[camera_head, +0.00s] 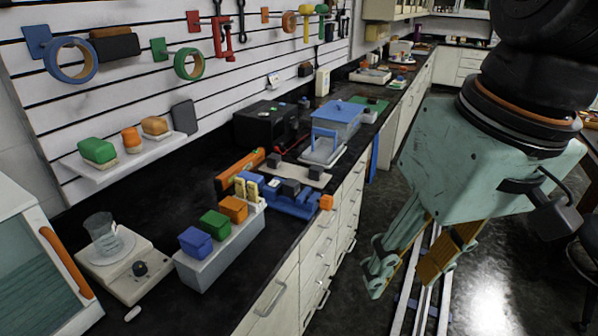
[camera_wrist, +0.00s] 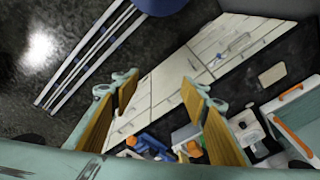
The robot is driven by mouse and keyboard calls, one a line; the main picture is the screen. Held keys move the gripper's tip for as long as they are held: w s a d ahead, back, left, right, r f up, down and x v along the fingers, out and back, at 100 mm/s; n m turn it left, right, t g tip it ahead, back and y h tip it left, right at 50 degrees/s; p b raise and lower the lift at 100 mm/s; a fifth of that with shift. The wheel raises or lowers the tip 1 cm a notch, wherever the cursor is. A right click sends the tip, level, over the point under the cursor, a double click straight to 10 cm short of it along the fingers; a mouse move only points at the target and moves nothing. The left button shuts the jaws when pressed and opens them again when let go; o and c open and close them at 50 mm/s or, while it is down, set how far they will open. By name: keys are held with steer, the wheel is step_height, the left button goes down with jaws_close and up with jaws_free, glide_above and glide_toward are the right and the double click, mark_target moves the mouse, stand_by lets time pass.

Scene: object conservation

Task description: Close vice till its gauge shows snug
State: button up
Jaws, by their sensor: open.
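The blue vice (camera_head: 292,203) sits at the front edge of the dark bench, with an orange end piece (camera_head: 326,202) toward the aisle. A gauge on it cannot be made out. My gripper (camera_head: 408,272) is open and empty, hanging over the aisle to the right of the bench, apart from the vice. Its two fingers with yellow-brown pads also show spread in the wrist view (camera_wrist: 160,86).
A grey block (camera_head: 220,255) with blue, green and orange pieces stands left of the vice. A scale with a beaker (camera_head: 104,238) is farther left. A blue-lidded container (camera_head: 338,118) and black box (camera_head: 268,125) stand behind. The aisle floor (camera_head: 490,290) holds pale rails.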

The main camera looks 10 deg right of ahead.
steer(key=shift+w+a+f+n+g+y+p, duration=1.1)
steer(key=shift+w+a+f+g+y, duration=1.1)
steer(key=shift+w, duration=1.85)
steer(key=w+a+f+n+y+p, duration=0.15)
steer(key=w+y, duration=0.35)
steer(key=w, duration=0.5)
steer(key=m+t+y+p, duration=0.3)
steer(key=t+y, duration=0.1)
steer(key=t, duration=0.9)
glide_toward(332, 203)
steer(key=shift+v, duration=1.15)
steer(key=shift+w+a, duration=0.1)
steer(key=shift+x, duration=6.8)
